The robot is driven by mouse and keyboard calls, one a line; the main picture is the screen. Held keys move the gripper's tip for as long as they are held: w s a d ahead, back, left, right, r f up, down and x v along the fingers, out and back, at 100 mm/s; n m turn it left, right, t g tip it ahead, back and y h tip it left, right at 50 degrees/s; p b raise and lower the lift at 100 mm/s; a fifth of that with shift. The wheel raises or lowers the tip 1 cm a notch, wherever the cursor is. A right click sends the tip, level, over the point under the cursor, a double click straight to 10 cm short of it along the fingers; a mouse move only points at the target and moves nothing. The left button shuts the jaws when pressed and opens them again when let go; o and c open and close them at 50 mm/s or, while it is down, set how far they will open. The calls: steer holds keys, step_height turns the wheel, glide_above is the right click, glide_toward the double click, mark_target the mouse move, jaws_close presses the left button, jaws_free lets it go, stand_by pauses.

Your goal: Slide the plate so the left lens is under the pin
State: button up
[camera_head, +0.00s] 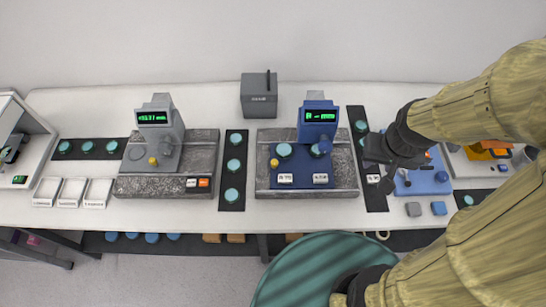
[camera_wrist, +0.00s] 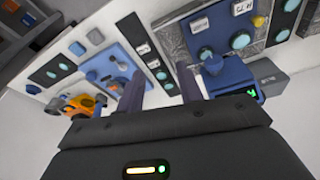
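The blue plate (camera_head: 300,172) lies on a grey stone base (camera_head: 345,180) at mid-table. It carries a left teal lens (camera_head: 284,150), a right teal lens (camera_head: 318,151), a yellow knob (camera_head: 274,162) and two white labels. The blue gauge head (camera_head: 318,117), with a lit green display, stands behind the right lens, which seems to be below it. The pin itself is too small to make out. In the wrist view, the plate (camera_wrist: 225,30) is at upper right. My gripper (camera_head: 376,172) is right of the plate, apart from it; its two fingers (camera_wrist: 161,70) are open and empty.
A similar grey gauge station (camera_head: 160,140) stands at left. Dark strips with teal lenses (camera_head: 234,166) flank the plate's base. A grey box (camera_head: 259,97) is behind. A blue fixture (camera_head: 425,180) and an orange device (camera_wrist: 82,104) lie right of my gripper's side of the table.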

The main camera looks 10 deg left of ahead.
steer(key=shift+o, duration=0.7)
steer(key=shift+s, duration=0.2)
steer(key=n+t+h+b, duration=0.15)
steer(key=n+b, duration=0.35)
steer(key=n, duration=2.5)
glide_above(274, 162)
steer(key=s+a, duration=0.4)
steer(key=s, duration=0.2)
step_height(274, 162, down, 4)
steer(key=f, duration=0.1)
steer(key=shift+h, duration=0.45)
steer(key=x, duration=1)
steer(key=p+x, duration=0.1)
steer(key=x, duration=0.5)
steer(key=shift+d, duration=0.3)
steer(key=shift+c, duration=0.2)
jaws_close()
steer(key=shift+w+d+b, duration=0.3)
steer(key=shift+d+b, duration=0.1)
steer(key=shift+d, duration=0.85)
steer(key=shift+w+d+b, duration=0.3)
steer(key=shift+d+b, duration=0.15)
steer(key=shift+d, duration=0.8)
steer(key=shift+w+d+b, duration=0.3)
steer(key=shift+d+b, duration=0.1)
steer(key=shift+d, duration=0.8)
